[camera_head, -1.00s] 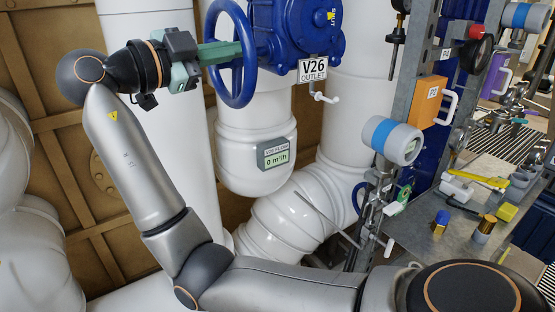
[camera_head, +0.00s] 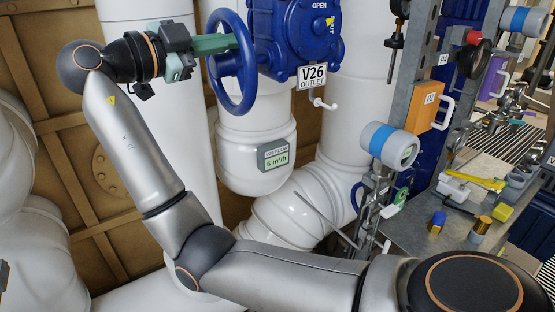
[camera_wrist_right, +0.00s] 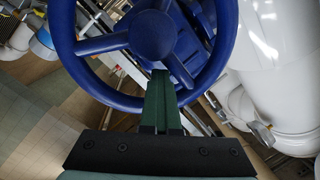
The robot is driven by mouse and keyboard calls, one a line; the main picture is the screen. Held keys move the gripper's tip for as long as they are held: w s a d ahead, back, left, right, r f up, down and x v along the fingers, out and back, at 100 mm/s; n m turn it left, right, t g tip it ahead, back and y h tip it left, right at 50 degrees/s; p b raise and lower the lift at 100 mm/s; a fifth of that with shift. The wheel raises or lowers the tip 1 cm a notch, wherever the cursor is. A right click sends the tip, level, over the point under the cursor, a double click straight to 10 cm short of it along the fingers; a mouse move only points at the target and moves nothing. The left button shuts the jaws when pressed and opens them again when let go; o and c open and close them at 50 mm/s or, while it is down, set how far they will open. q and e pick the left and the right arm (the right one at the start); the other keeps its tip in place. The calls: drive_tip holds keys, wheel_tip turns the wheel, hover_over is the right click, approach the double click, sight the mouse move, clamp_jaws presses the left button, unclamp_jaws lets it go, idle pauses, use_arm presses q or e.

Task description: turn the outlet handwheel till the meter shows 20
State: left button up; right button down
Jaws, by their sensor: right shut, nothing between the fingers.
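The blue outlet handwheel (camera_head: 249,82) stands on the side of a blue valve body (camera_head: 296,38) with a V26 OUTLET label (camera_head: 311,76). The V26 flow meter (camera_head: 274,156) on the white pipe below shows 5 m³/h. My right gripper (camera_head: 232,42) is shut, with nothing between its green fingers. The fingers reach to the wheel from the left. In the right wrist view, the gripper (camera_wrist_right: 161,78) lies across the near rim of the wheel (camera_wrist_right: 152,38), its tips between spokes near the hub. Whether it touches a spoke is unclear. My left gripper is not in view.
A small white hook handle (camera_head: 322,103) hangs below the valve. A grey post with an orange box (camera_head: 425,104) and a blue-banded gauge (camera_head: 389,145) stands to the right. White pipes surround the valve.

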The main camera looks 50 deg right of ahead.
drive_tip(key=shift+w+d+r+p, duration=0.1)
drive_tip(key=shift+w+r+p, duration=0.35)
drive_tip(key=shift+w+p, duration=0.2)
drive_tip(key=shift+w+f, duration=0.15)
drive_tip(key=shift+w+d+p, duration=0.15)
drive_tip(key=shift+w+p, duration=0.2)
drive_tip(key=shift+w, duration=0.35)
drive_tip(key=shift+w+d, duration=0.1)
drive_tip(key=shift+w, duration=0.05)
